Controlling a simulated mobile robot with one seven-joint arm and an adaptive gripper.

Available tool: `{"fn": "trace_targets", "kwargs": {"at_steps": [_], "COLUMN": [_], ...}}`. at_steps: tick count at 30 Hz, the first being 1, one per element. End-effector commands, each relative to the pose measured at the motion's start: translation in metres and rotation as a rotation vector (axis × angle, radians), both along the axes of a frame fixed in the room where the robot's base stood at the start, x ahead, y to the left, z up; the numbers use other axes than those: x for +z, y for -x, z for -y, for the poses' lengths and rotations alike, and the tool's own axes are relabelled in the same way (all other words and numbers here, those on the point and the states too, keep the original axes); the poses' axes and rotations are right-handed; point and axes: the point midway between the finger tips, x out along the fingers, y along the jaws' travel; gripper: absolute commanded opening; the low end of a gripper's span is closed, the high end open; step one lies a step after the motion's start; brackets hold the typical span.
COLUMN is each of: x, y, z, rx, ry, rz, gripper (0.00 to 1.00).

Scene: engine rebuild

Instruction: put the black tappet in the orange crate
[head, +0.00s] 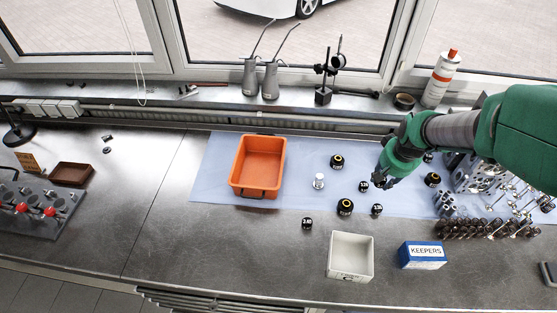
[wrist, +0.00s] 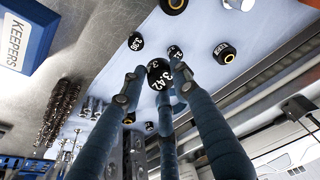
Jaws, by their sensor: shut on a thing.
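The orange crate (head: 236,190) stands empty on the blue mat, left of the middle in the head view. My gripper (head: 381,181) is above the mat to the right of the crate. In the wrist view my gripper (wrist: 160,86) is shut on a black tappet (wrist: 158,74) marked 3.42 in white. In the head view the held tappet is hidden or too small to tell from the gripper's dark fingers. Other black tappets (head: 345,206) (head: 337,161) (head: 307,223) stand around, some with yellowish rings on top.
A silver cylinder (head: 319,181) stands between crate and gripper. A white bin (head: 350,255) and the blue KEEPERS box (head: 422,255) are in front. Engine parts (head: 480,228) crowd the right.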

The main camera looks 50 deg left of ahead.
Motion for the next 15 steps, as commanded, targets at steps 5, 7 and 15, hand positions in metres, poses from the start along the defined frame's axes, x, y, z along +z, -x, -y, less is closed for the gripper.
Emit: {"fn": "trace_targets", "kwargs": {"at_steps": [5,7,15], "x": [-0.001,-0.001,-0.001], "y": [0.026,0.037,0.09], "z": [-0.066,-0.09,-0.179], "rx": [0.065,0.087,0.175], "ry": [0.0,0.001,0.002], "rz": [-0.002,-0.003,-0.006], "gripper": [0.04,0.04,0.04]}}
